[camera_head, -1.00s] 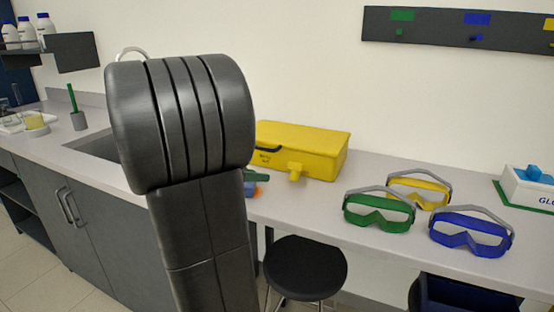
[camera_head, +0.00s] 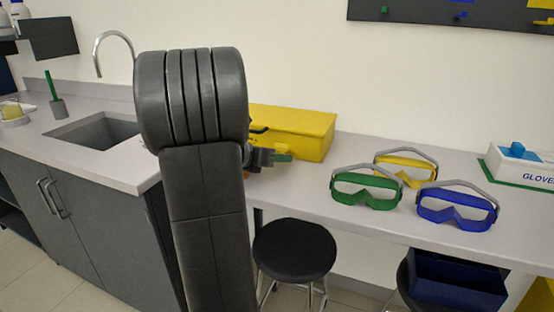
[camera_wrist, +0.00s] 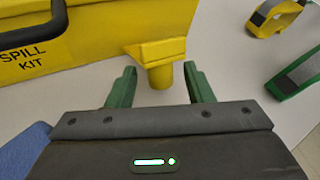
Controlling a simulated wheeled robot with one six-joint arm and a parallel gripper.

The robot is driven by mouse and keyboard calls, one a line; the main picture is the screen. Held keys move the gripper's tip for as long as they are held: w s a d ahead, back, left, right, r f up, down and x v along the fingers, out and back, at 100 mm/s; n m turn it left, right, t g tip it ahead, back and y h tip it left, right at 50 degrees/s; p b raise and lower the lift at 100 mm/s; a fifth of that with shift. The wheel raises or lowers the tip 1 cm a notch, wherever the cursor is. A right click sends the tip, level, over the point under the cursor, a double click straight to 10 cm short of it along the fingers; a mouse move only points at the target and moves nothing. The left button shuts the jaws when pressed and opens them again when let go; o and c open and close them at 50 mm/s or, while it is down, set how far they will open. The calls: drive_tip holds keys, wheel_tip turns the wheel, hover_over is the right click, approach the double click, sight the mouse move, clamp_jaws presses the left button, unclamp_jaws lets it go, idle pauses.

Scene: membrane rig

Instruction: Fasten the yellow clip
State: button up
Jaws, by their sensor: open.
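The yellow clip (camera_wrist: 160,62) juts from the front of the yellow spill kit box (camera_wrist: 90,40) in the wrist view. It has a wide top part and a rounded stub below. My gripper (camera_wrist: 160,72) is open, with one green finger on each side of the stub. Gaps show between the fingers and the clip, and nothing is held. In the head view the box (camera_head: 300,128) stands on the bench with its lid down. My gripper (camera_head: 268,158) is at its front there, partly behind my arm, and the clip is hidden.
Green goggles (camera_head: 365,190), yellow goggles (camera_head: 407,166) and blue goggles (camera_head: 457,208) lie on the bench to the right. A glove box (camera_head: 520,165) is beyond them. A black stool (camera_head: 294,250) stands below the bench edge. A sink (camera_head: 95,132) is at the left.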

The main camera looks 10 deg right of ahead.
drive_tip(key=shift+w+d+f, duration=0.1)
drive_tip(key=shift+d, duration=0.1)
clamp_jaws()
drive_tip(key=shift+r+p, duration=0.2)
drive_tip(key=shift+p, duration=0.15)
